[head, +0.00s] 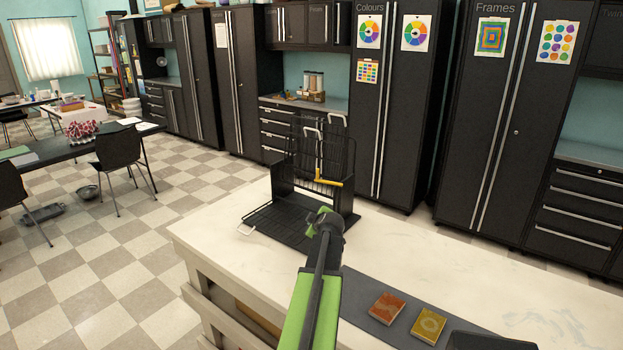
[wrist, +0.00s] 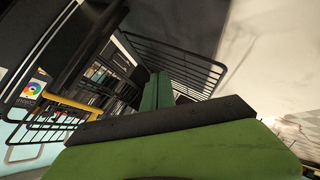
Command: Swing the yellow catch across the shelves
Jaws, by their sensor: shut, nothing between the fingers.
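The black wire rack (head: 300,165) stands upright on the pale worktop, with upright bars at its back and a black grid panel (head: 275,224) lying flat at its front. The yellow catch (head: 325,181) is at the rack's right side, with a short upright part and an arm pointing right. In the wrist view the catch (wrist: 75,104) shows as a yellow bar at the left, in front of the wire shelves. My gripper (head: 325,222) is shut and empty, in front of and below the catch and apart from it. It shows close up in the wrist view (wrist: 160,95).
The worktop (head: 210,235) is clear left of the rack. An orange tile (head: 387,307) and a yellow tile (head: 428,325) lie on a grey strip at the front right. Dark cabinets (head: 480,150) stand behind.

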